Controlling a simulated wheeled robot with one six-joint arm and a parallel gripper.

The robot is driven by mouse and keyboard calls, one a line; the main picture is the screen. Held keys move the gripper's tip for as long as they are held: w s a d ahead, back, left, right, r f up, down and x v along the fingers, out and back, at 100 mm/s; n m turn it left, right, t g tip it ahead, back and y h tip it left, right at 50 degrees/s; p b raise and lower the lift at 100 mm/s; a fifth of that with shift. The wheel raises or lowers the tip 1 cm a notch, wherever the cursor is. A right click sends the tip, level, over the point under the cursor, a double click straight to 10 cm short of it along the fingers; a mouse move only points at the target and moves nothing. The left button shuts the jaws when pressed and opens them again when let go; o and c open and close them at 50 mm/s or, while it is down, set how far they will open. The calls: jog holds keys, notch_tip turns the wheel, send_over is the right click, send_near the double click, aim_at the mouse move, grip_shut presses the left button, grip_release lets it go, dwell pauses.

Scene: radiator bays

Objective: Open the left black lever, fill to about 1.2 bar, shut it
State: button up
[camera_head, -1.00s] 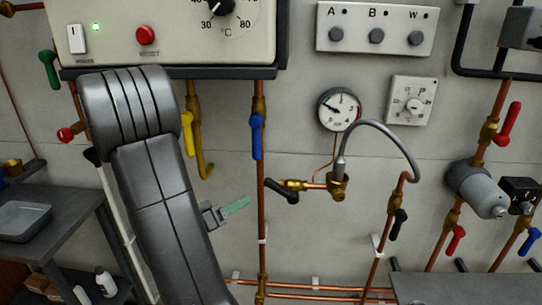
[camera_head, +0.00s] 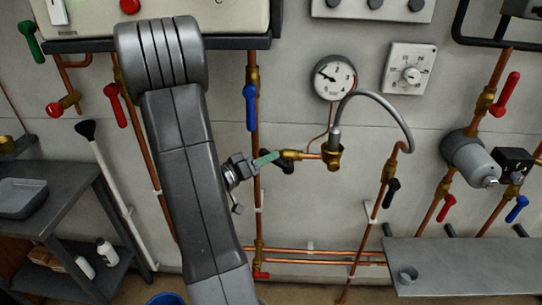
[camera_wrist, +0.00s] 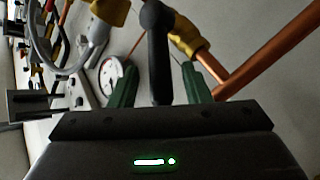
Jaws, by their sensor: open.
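The left black lever (camera_head: 287,166) is on the brass valve left of the filling fitting (camera_head: 332,155). In the wrist view the lever (camera_wrist: 157,50) stands between the two green fingers of my gripper (camera_wrist: 160,84), with a gap on both sides. My gripper (camera_head: 264,159) is open at the lever and partly hides it in the head view. The round pressure gauge (camera_head: 335,77) is above the fitting; its needle points to the upper left, and its figures are too small to read. A grey hose (camera_head: 378,97) arches from the fitting to the right pipe.
A second black lever (camera_head: 392,191) is on the right pipe. A blue lever (camera_head: 251,108) on a vertical copper pipe is close above my gripper. Red levers (camera_head: 507,93) and a grey pump (camera_head: 468,158) are further right. A grey bench (camera_head: 460,262) stands at the lower right.

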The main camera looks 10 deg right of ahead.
jog(key=shift+x, duration=1.1)
grip_shut()
jog(key=shift+r, duration=0.1)
